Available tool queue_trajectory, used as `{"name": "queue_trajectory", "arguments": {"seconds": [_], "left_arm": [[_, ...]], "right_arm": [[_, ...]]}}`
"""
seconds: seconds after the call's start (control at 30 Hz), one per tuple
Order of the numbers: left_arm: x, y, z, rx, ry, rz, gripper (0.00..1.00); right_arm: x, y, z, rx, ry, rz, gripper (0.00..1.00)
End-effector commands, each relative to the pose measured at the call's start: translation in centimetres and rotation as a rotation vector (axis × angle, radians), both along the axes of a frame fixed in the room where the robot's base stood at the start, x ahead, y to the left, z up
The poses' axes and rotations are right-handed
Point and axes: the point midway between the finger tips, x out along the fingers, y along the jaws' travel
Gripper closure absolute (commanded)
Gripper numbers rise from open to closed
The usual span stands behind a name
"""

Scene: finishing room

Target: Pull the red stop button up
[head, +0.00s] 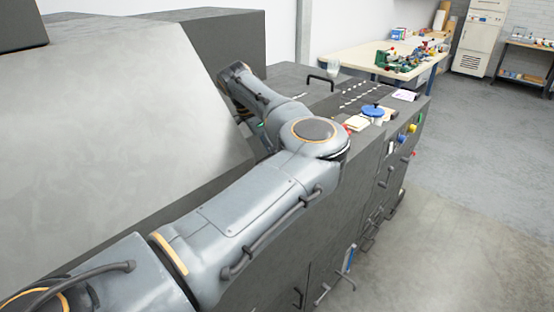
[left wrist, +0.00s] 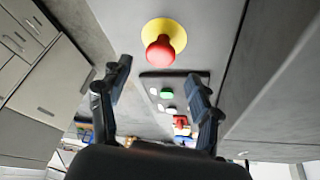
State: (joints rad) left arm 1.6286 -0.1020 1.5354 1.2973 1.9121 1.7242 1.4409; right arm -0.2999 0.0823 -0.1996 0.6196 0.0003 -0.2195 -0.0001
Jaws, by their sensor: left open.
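The red stop button (left wrist: 160,52) is a mushroom knob on a round yellow plate (left wrist: 180,35), set on a grey panel in the left wrist view. My left gripper (left wrist: 158,80) is open, its two dark fingers reaching up on either side, below the button in the picture. Nothing is between the fingertips, and the knob appears beyond them; contact is not visible. In the head view my left arm bends back toward the grey machine, and its gripper is hidden there. I cannot make out the stop button in the head view. My right gripper is in neither view.
The grey cabinet top (head: 290,75) carries a black handle (head: 320,79), a blue round object (head: 372,111) and small items. A workbench (head: 350,58) stands behind. Floor at right is clear.

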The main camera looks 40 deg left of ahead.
Motion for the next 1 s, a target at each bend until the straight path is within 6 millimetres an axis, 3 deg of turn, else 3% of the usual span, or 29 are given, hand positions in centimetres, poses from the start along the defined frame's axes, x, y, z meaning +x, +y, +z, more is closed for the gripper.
{"name": "queue_trajectory", "arguments": {"seconds": [0.1,0.3,0.87,1.0], "left_arm": [[-0.6,0.5,1.9,0.000,-0.002,0.003,0.37],[-1.1,0.8,3.3,-0.001,0.000,0.002,0.37],[-1.1,0.9,3.4,0.004,0.001,-0.001,0.37],[-1.4,2.1,3.6,0.109,0.042,-0.075,0.37]], "right_arm": [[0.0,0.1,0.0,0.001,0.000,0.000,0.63],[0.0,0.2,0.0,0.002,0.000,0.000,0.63],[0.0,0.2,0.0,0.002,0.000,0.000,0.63],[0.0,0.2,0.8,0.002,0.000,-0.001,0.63]]}}
